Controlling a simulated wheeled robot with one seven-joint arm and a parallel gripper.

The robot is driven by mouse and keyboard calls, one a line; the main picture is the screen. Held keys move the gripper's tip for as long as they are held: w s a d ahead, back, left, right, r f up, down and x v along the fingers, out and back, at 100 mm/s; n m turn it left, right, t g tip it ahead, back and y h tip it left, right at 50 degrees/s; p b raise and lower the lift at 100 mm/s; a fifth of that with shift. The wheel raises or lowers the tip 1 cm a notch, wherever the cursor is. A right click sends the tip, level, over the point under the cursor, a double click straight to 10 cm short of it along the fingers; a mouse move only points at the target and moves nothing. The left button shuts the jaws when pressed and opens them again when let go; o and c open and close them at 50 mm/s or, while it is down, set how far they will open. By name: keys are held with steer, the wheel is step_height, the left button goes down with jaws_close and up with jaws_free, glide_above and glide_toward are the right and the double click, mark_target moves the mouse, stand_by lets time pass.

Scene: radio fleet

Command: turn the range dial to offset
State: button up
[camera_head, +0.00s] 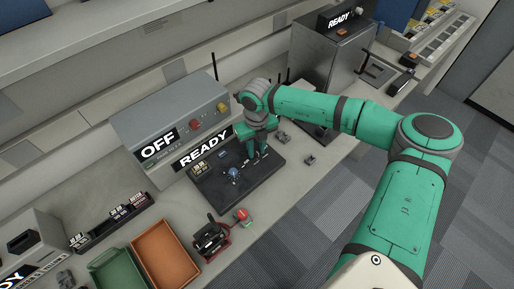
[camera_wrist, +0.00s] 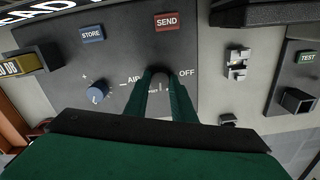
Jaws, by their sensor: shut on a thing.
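My gripper (camera_head: 258,152) points down at the right part of a dark control panel (camera_head: 262,170). In the wrist view its two green fingers (camera_wrist: 162,80) are shut around the range dial, a dark knob (camera_wrist: 160,70). The label AIR is left of the fingers and a label starting OFF is right of them. A further label between the fingers is partly hidden. The dial's pointer is covered, so I cannot tell its setting.
A blue knob (camera_wrist: 97,92) is left of the dial. A blue STORE button (camera_wrist: 91,33) and a red SEND button (camera_wrist: 166,21) lie beyond. A grey box (camera_head: 175,115) with OFF and READY signs stands behind the panel. An orange tray (camera_head: 143,243) is at the front left.

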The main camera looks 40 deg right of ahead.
steer(key=m, duration=0.3)
steer(key=shift+w+m, duration=0.1)
steer(key=shift+m, duration=0.8)
